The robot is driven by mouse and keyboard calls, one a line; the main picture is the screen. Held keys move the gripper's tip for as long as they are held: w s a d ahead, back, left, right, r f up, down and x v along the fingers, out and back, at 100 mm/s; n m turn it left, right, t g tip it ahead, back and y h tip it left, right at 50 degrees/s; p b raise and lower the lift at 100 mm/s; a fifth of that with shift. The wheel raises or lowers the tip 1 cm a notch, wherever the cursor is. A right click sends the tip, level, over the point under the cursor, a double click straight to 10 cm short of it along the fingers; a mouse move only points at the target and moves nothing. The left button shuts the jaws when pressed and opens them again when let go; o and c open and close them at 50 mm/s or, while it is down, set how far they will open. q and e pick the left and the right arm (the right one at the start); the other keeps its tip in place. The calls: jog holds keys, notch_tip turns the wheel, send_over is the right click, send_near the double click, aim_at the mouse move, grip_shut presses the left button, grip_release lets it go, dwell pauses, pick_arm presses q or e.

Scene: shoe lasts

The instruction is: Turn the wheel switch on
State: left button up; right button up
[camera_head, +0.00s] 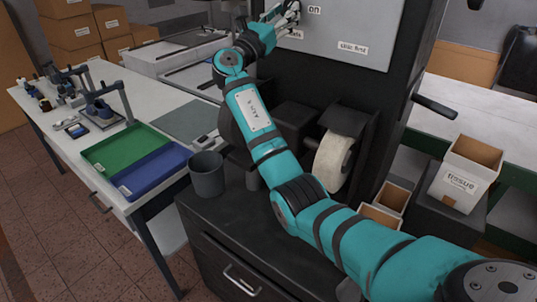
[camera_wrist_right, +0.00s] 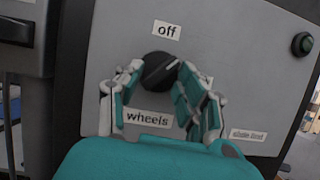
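The wheel switch is a round black knob (camera_wrist_right: 158,70) with a white pointer line, on a grey panel (camera_wrist_right: 105,45) in the right wrist view. The pointer slants to the upper right. An "off" label (camera_wrist_right: 167,29) is above the knob and a "wheels" label (camera_wrist_right: 148,116) below it. A label right of the knob is mostly hidden by a finger. My right gripper (camera_wrist_right: 160,75) has a finger close against each side of the knob. In the head view my right gripper (camera_head: 287,14) is at the panel, near an "on" label (camera_head: 314,10). My left gripper is out of view.
Below the panel are a white roller (camera_head: 333,162) and a dark cup (camera_head: 206,174) on a black cabinet. A table with green (camera_head: 125,145) and blue trays (camera_head: 152,174) stands left. A tissue box (camera_head: 467,172) is at right.

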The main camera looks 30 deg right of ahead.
jog(key=d+f+b+v, duration=0.1)
jog(key=b+v, duration=0.7)
jog(key=v, duration=1)
jog(key=s+d+f+m+y, duration=0.1)
jog(key=f+y, duration=0.1)
jog(key=f, duration=0.7)
jog(key=s+d+f+m+y, duration=0.1)
jog(key=d+f+m+y, duration=0.1)
jog(key=f, duration=0.7)
jog(key=s+d+f+m+t+y, duration=0.1)
jog(key=f+y, duration=0.3)
jog(key=f, duration=0.5)
jog(key=shift+s+d+f+p, duration=0.2)
jog(key=shift+s+d+p, duration=0.15)
jog(key=shift+s, duration=0.15)
jog(key=shift+o, duration=0.2)
